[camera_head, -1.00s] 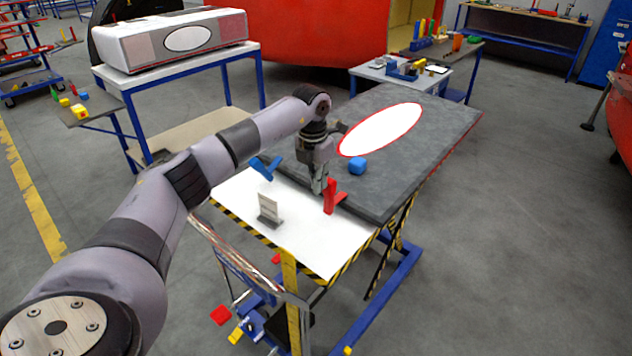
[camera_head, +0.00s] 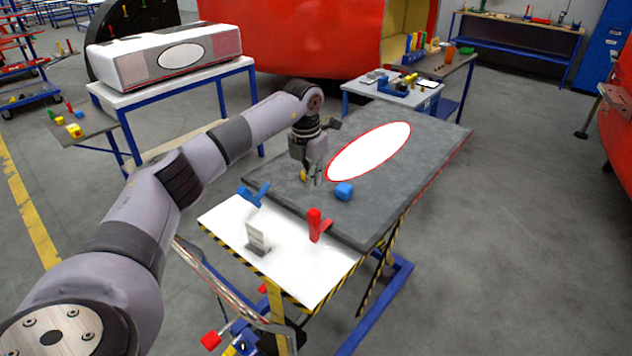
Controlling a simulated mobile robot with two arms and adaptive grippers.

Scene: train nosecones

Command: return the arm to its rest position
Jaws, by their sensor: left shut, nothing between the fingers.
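My left arm (camera_head: 190,165) reaches in from the lower left over the lift table. My left gripper (camera_head: 314,184) points down over the grey slab, left of a blue block (camera_head: 343,191). Its fingers are shut with nothing between them. A small yellow thing shows just behind the fingers. I cannot tell the exact height of the fingertips above the slab. My right gripper is not in view.
The grey slab (camera_head: 400,185) bears a white oval with a red rim (camera_head: 370,150). On the white tabletop (camera_head: 290,275) stand a red clamp-like piece (camera_head: 318,226), a blue one (camera_head: 254,194) and a grey-white holder (camera_head: 257,237). A side table (camera_head: 400,95) stands behind. Open floor lies right.

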